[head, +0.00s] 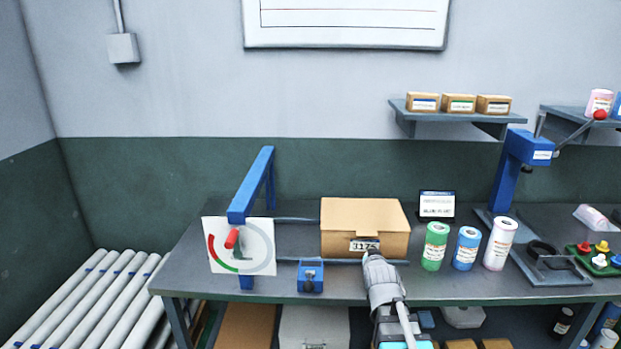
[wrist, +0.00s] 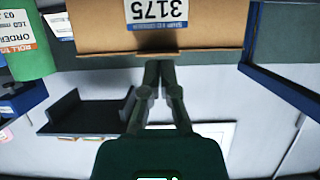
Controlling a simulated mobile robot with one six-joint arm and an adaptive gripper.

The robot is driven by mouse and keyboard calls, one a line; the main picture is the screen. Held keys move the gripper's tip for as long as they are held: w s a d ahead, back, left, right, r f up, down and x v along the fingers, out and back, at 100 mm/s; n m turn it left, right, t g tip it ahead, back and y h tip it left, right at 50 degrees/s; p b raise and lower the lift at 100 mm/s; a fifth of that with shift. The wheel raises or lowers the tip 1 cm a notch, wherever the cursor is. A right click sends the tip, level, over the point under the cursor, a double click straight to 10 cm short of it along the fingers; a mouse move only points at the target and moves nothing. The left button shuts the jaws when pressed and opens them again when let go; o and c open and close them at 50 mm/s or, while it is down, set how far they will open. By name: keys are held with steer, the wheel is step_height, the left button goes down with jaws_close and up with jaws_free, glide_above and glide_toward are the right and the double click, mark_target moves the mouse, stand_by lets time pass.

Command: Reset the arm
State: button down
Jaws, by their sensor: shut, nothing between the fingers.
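My arm (head: 385,290) reaches up from the bottom of the head view over the front of the bench. My gripper (head: 371,252) is in front of the cardboard box (head: 350,222), just below its label "3175". In the wrist view, which is upside down, the two fingers of my gripper (wrist: 158,66) are together with nothing between them. Their tips point at the box (wrist: 90,22) close by its label. I cannot tell whether they touch it.
Green (head: 434,246), blue (head: 466,248) and white (head: 499,244) rolls stand right of my gripper on the bench (head: 440,290). A blue clamp-like block (head: 311,275) and a blue frame with a dial (head: 241,246) stand left. A blue press (head: 512,170) stands further right.

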steer(key=s+a+f+g+p, duration=0.2)
steer(key=s+g, duration=0.4)
steer(key=s, duration=0.4)
steer(key=s+a+f+n+g+y+p, duration=0.1)
steer(key=s+a+f+g+p, duration=0.1)
steer(key=s+a+f+g, duration=0.2)
steer(key=s+f+g, duration=0.1)
steer(key=s+g, duration=0.2)
steer(key=s, duration=0.3)
steer(key=shift+s+a+y, duration=0.2)
steer(key=shift+s+y, duration=0.1)
